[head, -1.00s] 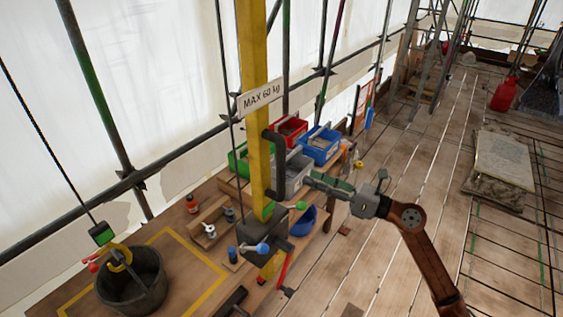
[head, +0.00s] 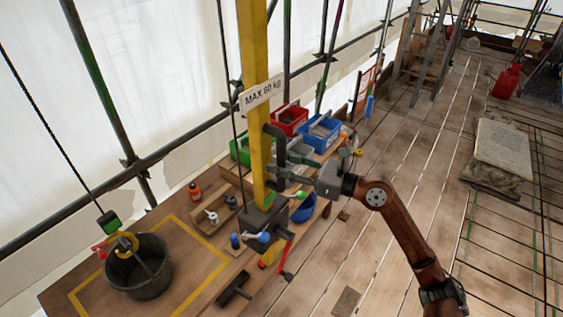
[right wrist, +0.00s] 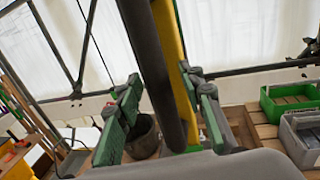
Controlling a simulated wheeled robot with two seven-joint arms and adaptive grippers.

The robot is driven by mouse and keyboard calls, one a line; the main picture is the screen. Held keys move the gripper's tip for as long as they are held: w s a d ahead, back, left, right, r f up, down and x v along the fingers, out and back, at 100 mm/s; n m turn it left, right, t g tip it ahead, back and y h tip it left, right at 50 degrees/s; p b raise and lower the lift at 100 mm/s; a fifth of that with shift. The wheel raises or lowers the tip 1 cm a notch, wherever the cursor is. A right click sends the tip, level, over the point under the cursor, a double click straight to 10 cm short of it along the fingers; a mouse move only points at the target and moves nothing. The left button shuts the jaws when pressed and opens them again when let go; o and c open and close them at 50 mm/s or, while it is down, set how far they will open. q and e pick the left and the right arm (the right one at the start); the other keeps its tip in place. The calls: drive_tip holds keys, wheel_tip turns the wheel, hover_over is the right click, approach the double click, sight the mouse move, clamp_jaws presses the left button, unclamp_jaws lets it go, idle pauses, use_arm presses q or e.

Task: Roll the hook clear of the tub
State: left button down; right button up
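The yellow hook (head: 127,243) hangs on a dark line below a green-and-black block (head: 108,222) at the left of the head view. It is over the rear rim of the dark round tub (head: 160,285); whether they touch is unclear. The tub also shows in the right wrist view (right wrist: 143,136). My right gripper (head: 285,168) is at the dark bar handle (head: 276,133) on the yellow post. In the right wrist view its green-padded fingers (right wrist: 160,108) stand apart on either side of the bar (right wrist: 160,60), with gaps visible. My left gripper is out of view.
The yellow post (head: 253,60) carries a "MAX 60 kg" sign (head: 262,93) and a dark box (head: 265,222) with coloured knobs. Red (head: 290,121), blue and green bins stand behind. A yellow outline marks the wooden bench around the tub.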

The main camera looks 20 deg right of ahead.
drive_tip(key=shift+c, duration=0.4)
clamp_jaws()
